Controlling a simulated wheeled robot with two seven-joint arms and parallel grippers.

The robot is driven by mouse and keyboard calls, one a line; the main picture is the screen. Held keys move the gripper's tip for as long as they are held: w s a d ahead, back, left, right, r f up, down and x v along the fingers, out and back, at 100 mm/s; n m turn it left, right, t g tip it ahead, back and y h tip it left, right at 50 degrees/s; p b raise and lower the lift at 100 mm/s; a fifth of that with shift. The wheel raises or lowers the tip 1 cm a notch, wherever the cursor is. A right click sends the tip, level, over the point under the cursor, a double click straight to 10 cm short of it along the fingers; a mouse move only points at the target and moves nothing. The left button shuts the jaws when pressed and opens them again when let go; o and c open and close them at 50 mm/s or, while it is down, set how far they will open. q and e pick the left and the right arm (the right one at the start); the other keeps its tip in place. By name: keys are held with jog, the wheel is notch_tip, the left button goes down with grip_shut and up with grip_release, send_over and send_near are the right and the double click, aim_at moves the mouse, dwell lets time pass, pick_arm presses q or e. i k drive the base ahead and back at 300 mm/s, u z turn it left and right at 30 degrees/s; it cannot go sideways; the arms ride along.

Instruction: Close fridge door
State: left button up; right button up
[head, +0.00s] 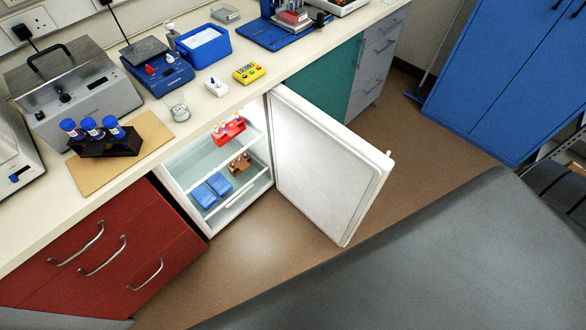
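The white fridge door (323,167) stands wide open, swung out to the right from its hinge side under the bench. The fridge (208,222) is built in below the counter, and its lit inside shows. On its shelves are a red rack (228,131) with small tubes, an orange-brown rack (240,165) with tubes, and blue boxes (204,195). Neither of my grippers is in the head view.
Red drawers (88,262) are left of the fridge and a teal cupboard (328,78) is behind the door. A large dark grey surface (430,265) fills the lower right. Brown floor (255,255) is clear before the fridge. A blue cabinet (505,80) stands at right.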

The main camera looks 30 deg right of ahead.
aim_at(331, 174)
jog(key=u, duration=2.95)
jog(key=k, duration=2.95)
jog(key=z, duration=1.75)
jog(key=i, duration=0.5)
